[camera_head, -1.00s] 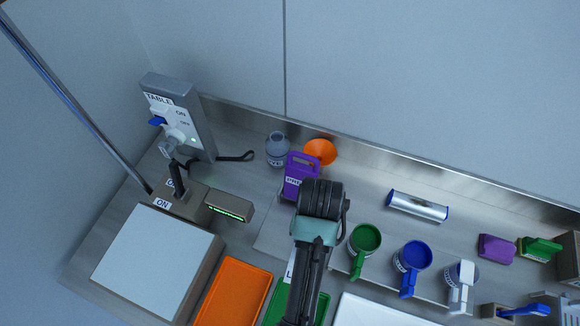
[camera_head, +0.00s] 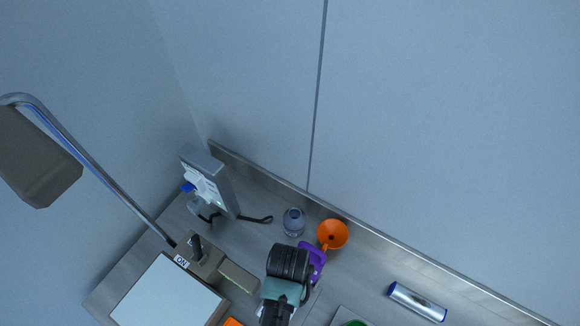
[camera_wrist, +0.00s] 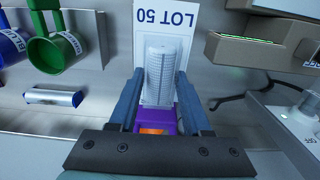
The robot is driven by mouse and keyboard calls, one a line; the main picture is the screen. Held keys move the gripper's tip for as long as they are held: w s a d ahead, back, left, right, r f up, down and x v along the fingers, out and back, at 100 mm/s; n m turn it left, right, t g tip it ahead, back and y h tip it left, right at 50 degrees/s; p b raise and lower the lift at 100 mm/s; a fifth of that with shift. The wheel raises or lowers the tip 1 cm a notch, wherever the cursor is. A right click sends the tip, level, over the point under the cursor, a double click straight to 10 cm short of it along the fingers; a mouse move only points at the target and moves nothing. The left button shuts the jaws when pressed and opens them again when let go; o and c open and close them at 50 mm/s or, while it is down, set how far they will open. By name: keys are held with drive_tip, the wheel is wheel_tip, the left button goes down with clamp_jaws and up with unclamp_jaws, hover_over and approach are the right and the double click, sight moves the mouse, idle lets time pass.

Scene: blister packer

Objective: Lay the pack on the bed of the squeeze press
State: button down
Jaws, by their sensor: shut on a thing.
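My gripper (camera_wrist: 160,98) is shut on a pale, ribbed pack (camera_wrist: 160,68), which stands out between the two blue-grey fingers. A purple thing (camera_wrist: 161,121) with an orange patch shows just behind the fingers in the wrist view. It also shows as a purple loop (camera_head: 318,256) beside my gripper in the head view; it appears to be the squeeze press. Its bed is hidden, and I cannot tell whether the pack touches it. A white card marked LOT 50 (camera_wrist: 166,17) shows upside down beyond the pack.
An orange funnel (camera_head: 333,234) and a grey bottle (camera_head: 293,222) stand behind the purple thing. A tan unit with a lever (camera_head: 197,256) and a white plate (camera_head: 165,296) are at lower left. A silver roller (camera_head: 417,301) lies at right. Green (camera_wrist: 57,48) and blue mugs stand nearby.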

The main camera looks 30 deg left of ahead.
wheel_tip(320, 180, down, 12)
drive_tip(key=b, duration=0.8)
drive_tip(key=shift+w+f, duration=0.1)
drive_tip(key=shift+f+b, duration=0.3)
drive_tip(key=shift+b, duration=0.1)
drive_tip(key=shift+f, duration=0.6)
idle(3.9)
unclamp_jaws()
drive_tip(key=shift+r+p, duration=0.1)
drive_tip(key=shift+p, duration=0.25)
wheel_tip(320, 180, up, 7)
drive_tip(key=p, duration=0.7)
idle(0.4)
